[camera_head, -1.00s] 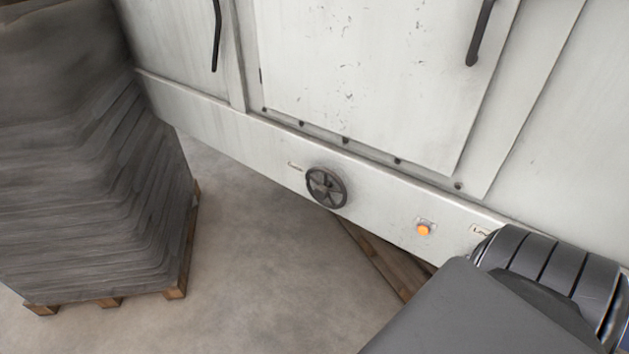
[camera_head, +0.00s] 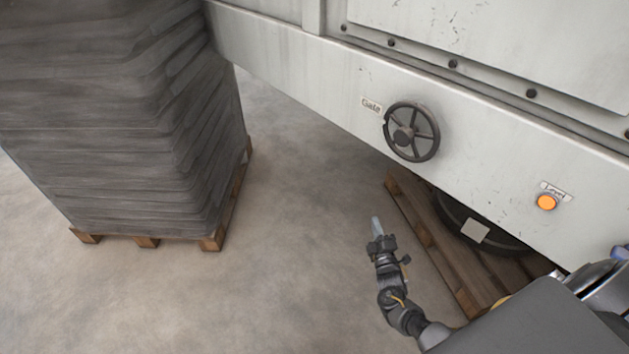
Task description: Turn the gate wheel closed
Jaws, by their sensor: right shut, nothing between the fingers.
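The gate wheel (camera_head: 412,132) is a dark spoked handwheel on the lower white panel of the machine. A small "Gate" label (camera_head: 371,105) sits just to its upper left. My right gripper (camera_head: 376,222) is below and a little left of the wheel, apart from it, over the open floor. Its fingers are together and hold nothing. My left gripper is not in the picture.
An orange button (camera_head: 546,202) with a "Level" label is to the right on the same panel. A wooden pallet (camera_head: 436,246) with a dark round object lies under the machine. A tall stack of grey sacks (camera_head: 130,130) stands on a pallet at left. Bare floor lies between.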

